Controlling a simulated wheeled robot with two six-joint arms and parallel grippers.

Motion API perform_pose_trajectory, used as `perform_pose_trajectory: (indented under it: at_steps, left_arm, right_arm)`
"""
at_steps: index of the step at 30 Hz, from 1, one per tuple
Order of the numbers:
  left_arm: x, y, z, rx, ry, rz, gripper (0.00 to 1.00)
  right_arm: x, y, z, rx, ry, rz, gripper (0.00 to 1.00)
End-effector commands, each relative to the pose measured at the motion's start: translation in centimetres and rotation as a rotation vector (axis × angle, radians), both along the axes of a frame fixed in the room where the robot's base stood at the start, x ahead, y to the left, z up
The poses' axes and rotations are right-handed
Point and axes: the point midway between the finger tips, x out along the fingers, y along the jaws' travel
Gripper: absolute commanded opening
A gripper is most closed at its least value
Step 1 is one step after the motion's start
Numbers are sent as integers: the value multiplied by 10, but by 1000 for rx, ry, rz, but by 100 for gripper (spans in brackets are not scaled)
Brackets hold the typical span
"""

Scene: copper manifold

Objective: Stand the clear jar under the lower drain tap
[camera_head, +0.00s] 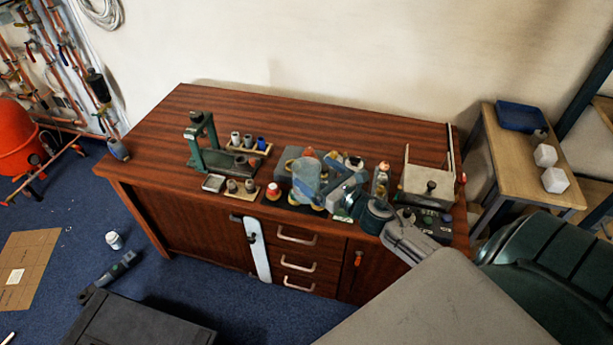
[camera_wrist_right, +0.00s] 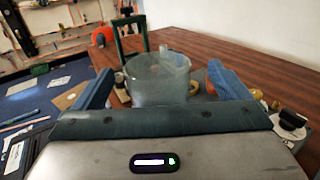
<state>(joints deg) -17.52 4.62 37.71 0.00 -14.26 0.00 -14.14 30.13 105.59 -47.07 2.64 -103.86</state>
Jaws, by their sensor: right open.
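The clear jar (camera_head: 307,180) stands on the wooden workbench among small items. It also shows in the right wrist view (camera_wrist_right: 157,80), upright between my blue fingers. My right gripper (camera_head: 334,181) is open at the jar, with one finger on either side. Gaps show between the jar and both fingers in the wrist view. The copper manifold (camera_head: 62,70) with its pipes and taps is on the wall at the far left. I cannot tell which tap is the lower drain one. My left gripper is not in view.
A green press (camera_head: 197,145) and several small cylinders stand left of the jar. A grey box (camera_head: 428,186) stands to its right. The bench's back is clear.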

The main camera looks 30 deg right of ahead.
Motion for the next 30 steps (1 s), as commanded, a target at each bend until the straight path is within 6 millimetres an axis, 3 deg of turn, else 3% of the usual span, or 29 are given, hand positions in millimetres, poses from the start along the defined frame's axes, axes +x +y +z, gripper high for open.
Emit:
perform_pose_trajectory:
  at_steps: [8,16,27,30]
  left_arm:
    - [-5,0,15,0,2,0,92]
    - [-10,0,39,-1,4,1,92]
    - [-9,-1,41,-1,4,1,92]
    - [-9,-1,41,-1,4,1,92]
  right_arm:
    - [11,3,3,3,1,-1,96]
    - [45,11,1,2,0,-2,96]
    - [53,13,-4,1,1,0,96]
    - [53,13,-4,1,1,0,76]
